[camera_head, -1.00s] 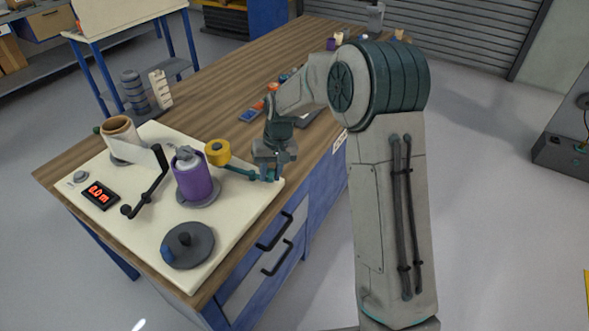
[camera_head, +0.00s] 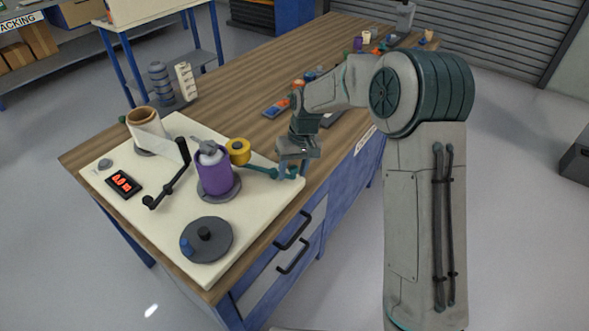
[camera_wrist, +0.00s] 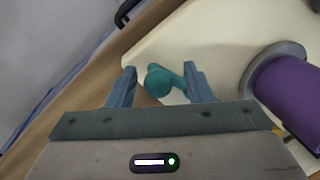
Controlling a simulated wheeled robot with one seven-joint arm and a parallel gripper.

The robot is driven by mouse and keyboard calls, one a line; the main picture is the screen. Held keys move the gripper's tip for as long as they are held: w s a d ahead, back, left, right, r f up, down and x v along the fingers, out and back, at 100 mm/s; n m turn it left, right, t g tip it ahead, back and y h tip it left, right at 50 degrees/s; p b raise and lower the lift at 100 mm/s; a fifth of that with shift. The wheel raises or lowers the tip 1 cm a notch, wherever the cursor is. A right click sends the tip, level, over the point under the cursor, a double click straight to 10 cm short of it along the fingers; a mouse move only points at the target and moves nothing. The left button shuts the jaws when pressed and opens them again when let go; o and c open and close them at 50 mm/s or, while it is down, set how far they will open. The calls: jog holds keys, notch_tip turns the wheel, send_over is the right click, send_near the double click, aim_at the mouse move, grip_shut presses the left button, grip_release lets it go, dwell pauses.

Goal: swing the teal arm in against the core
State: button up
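The teal arm (camera_head: 262,171) lies over the cream board, with a yellow roller (camera_head: 238,151) at its left end. The roller appears close beside the purple core (camera_head: 214,176); I cannot tell whether they touch. The core stands upright on a grey disc and also shows in the wrist view (camera_wrist: 290,95). My gripper (camera_head: 290,172) points down at the teal arm's right end, near the board edge. In the wrist view, a round teal knob (camera_wrist: 158,80) sits between the open fingers of my gripper (camera_wrist: 160,86), with gaps visible. The roller is out of the wrist view.
Small items lie on the wooden table (camera_head: 245,90) behind my arm.

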jog(key=shift+d, duration=0.1)
notch_tip(320, 180, up, 14)
jog(key=w+d, duration=0.1)
jog(key=d, duration=0.1)
jog(key=shift+d+f, duration=0.15)
jog(key=shift+f, duration=0.1)
jog(key=shift+w, duration=0.1)
dwell(0.3)
jog(key=s+d+m+t, duration=0.1)
jog(key=s+d, duration=0.5)
jog(key=s, duration=0.3)
jog(key=s+d+m+t+h, duration=0.1)
jog(key=s+d+m, duration=0.1)
jog(key=s+d, duration=0.3)
jog(key=s+d+m+t+h, duration=0.1)
jog(key=s+d, duration=0.5)
jog(key=s, duration=0.7)
jog(key=shift+d+r+m+t, duration=0.2)
jog(key=shift+d+m+t, duration=0.2)
jog(key=shift+m, duration=0.3)
